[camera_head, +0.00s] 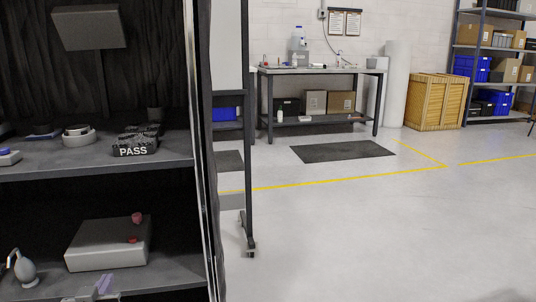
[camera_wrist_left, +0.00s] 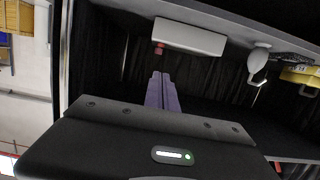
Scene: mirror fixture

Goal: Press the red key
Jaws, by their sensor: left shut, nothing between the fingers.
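A light grey box (camera_head: 95,250) stands on the lower shelf at the left of the head view. Two small red parts show on it: one at its upper right corner (camera_head: 137,217) and one lower on its right side (camera_head: 132,240); I cannot tell which is the key. My left gripper (camera_head: 105,283) shows at the bottom edge of the head view, in front of the box and apart from it. In the left wrist view its purple fingers (camera_wrist_left: 161,76) are together and empty, pointing toward the box (camera_wrist_left: 190,38) and a red part (camera_wrist_left: 158,48). My right gripper is out of view.
The upper shelf (camera_head: 100,166) holds a PASS sign (camera_head: 134,150) and round items. A frame post (camera_head: 201,150) bounds the shelves on the right.

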